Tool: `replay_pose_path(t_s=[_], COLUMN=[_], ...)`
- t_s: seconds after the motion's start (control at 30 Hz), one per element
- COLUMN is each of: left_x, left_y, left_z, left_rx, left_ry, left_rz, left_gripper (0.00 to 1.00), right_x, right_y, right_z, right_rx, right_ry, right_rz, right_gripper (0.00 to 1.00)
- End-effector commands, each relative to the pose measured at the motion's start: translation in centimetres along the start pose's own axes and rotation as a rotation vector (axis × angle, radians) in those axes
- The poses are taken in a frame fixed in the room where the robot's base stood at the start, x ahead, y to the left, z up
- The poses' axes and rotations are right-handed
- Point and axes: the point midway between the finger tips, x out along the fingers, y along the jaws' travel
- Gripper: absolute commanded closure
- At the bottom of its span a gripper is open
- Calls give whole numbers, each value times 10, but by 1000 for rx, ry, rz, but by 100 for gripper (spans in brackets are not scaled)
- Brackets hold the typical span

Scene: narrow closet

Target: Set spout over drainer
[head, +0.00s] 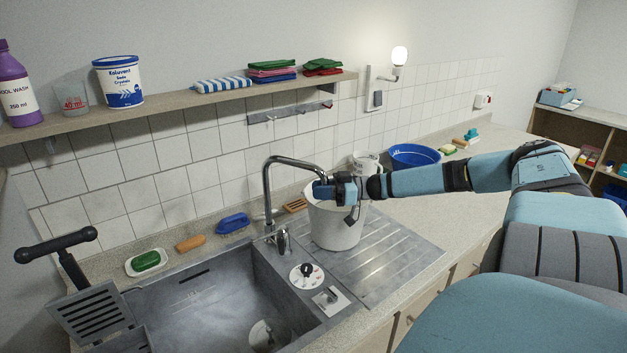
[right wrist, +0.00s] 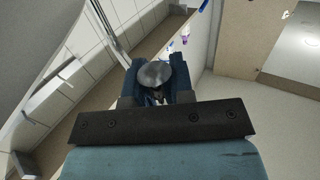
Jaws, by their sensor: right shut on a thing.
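The metal tap with a tall bent spout (head: 267,185) stands behind the sink. Its spout reaches right, with its end above the white bucket (head: 338,232) that stands on the ribbed drainer (head: 395,252). My right gripper (head: 325,188) is shut on the spout's end, over the bucket's mouth. In the right wrist view the round metal spout end (right wrist: 155,74) shows between the fingers. The gripper and arm hide part of the bucket's rim. My left gripper is not in view.
The sink basin (head: 210,300) lies left of the drainer. A blue brush (head: 232,223), a green soap (head: 146,261) and a blue basin (head: 414,155) stand along the back. A shelf (head: 215,98) runs above. A mop wringer-like grey slatted thing (head: 95,310) is at the left.

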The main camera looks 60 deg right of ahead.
Motion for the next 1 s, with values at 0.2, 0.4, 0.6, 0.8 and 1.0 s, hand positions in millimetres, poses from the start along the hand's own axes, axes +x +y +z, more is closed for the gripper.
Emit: replay_pose_path(t_s=[0.2, 0.4, 0.6, 0.8, 1.0], left_x=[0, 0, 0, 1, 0], left_y=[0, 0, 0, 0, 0], left_z=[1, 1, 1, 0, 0], left_rx=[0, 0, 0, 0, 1], left_ry=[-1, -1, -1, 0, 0], left_rz=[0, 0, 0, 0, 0], left_gripper=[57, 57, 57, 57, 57], right_x=[-5, -6, -6, -6, -5], right_y=[7, 8, 8, 8, 8], right_z=[2, 2, 1, 1, 0], right_rx=[2, 3, 3, 2, 1], right_ry=[-3, -3, -3, -2, -1], right_rz=[1, 1, 1, 1, 1], right_gripper=[100, 100, 100, 52, 52])
